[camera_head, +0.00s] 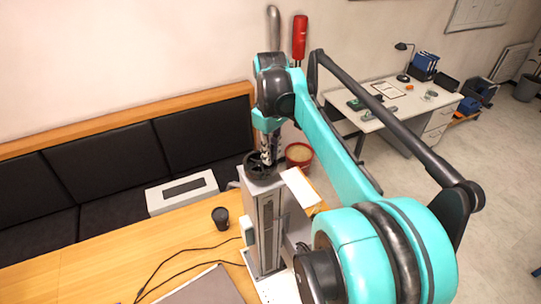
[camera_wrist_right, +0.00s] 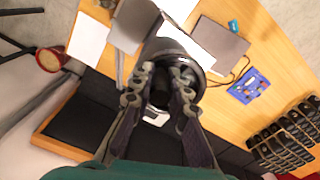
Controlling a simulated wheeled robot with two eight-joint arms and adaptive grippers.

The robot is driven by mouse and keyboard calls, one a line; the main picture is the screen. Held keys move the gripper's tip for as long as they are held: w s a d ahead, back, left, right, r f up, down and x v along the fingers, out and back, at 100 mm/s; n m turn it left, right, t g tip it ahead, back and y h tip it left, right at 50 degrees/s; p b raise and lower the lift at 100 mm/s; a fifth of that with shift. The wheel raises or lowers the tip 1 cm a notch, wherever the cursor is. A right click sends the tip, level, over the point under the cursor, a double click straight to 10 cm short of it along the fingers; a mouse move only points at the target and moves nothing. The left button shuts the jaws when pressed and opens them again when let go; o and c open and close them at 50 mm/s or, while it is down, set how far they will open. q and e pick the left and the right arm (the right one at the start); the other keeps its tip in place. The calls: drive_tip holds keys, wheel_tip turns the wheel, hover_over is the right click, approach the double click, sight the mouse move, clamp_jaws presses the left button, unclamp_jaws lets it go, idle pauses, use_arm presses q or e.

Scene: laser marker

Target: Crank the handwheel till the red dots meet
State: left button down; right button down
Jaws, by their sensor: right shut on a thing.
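The laser marker's grey column (camera_head: 268,235) stands upright on the wooden table. The black handwheel (camera_head: 258,168) lies flat on its top. My right gripper (camera_head: 268,155) points down at the wheel from above. The marker's head (camera_head: 303,190) sticks out to the right of the column and is partly behind my arm. I cannot make out any red dots. My left gripper is not in view.
A black cup (camera_head: 220,217), a white and grey box (camera_head: 182,192), cables and a dark flat plate (camera_head: 205,288) are near the column. The plate (camera_wrist_right: 220,45) and a blue item (camera_wrist_right: 248,87) show in the right wrist view. A black bench (camera_head: 110,165) runs behind.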

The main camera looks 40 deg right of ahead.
drive_tip(key=shift+w+d+n, duration=0.15)
drive_tip(key=shift+w+n, duration=0.1)
drive_tip(key=shift+n, duration=0.85)
drive_tip(key=shift+w+d+n, duration=0.15)
drive_tip(key=shift+w+n, duration=0.1)
drive_tip(key=shift+n, duration=0.85)
drive_tip(key=c, duration=1.4)
unclamp_jaws()
drive_tip(key=shift+c, duration=0.2)
wheel_tip(320, 180, up, 12)
drive_tip(key=shift+f, duration=0.1)
